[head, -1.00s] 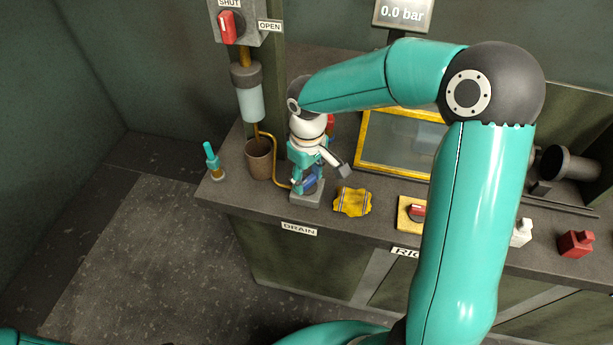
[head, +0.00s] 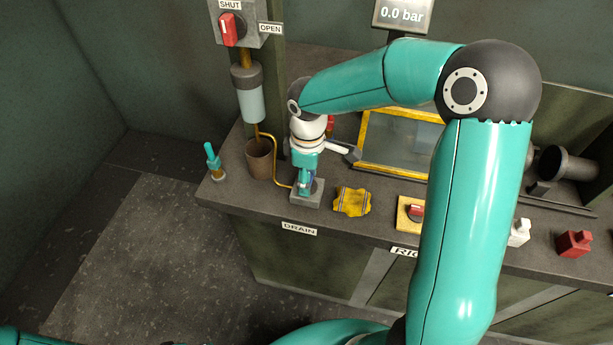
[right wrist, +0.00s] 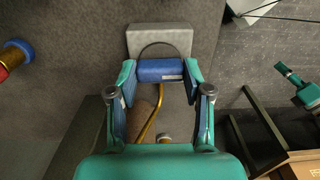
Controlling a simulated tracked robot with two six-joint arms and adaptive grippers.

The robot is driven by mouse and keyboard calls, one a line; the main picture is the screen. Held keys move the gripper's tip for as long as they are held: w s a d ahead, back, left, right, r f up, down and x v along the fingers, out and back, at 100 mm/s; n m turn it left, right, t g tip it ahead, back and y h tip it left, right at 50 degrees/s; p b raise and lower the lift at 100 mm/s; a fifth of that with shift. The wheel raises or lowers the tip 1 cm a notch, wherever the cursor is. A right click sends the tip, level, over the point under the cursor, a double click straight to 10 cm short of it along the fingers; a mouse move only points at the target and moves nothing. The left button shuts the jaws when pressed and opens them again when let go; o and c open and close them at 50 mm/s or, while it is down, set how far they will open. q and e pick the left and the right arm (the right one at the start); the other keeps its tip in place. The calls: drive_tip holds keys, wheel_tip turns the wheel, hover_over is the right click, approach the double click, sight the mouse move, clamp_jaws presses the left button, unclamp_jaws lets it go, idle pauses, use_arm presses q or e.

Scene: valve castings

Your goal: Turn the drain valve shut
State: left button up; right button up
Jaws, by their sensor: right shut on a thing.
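The drain valve (head: 307,198) sits on the bench above the DRAIN label (head: 299,229), on a pale grey block that also shows in the right wrist view (right wrist: 160,38). My right gripper (head: 306,180) reaches down over it from above. In the right wrist view, its two fingers (right wrist: 160,74) are shut on the valve's blue handle (right wrist: 160,70), one at each end. The handle lies across between the fingertips. In the head view the gripper hides much of the valve. My left gripper is out of view.
A cup (head: 259,158) and brass pipe stand left of the valve. A yellow piece (head: 352,201) lies to its right, beside a plate with a red knob (head: 415,211). The display (head: 402,14) reads 0.0 bar. The upper red knob (head: 228,29) stands upright, towards SHUT.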

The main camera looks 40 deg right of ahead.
drive_tip(key=o, duration=1.2)
drive_tip(key=shift+c, duration=0.2)
wheel_tip(320, 180, up, 12)
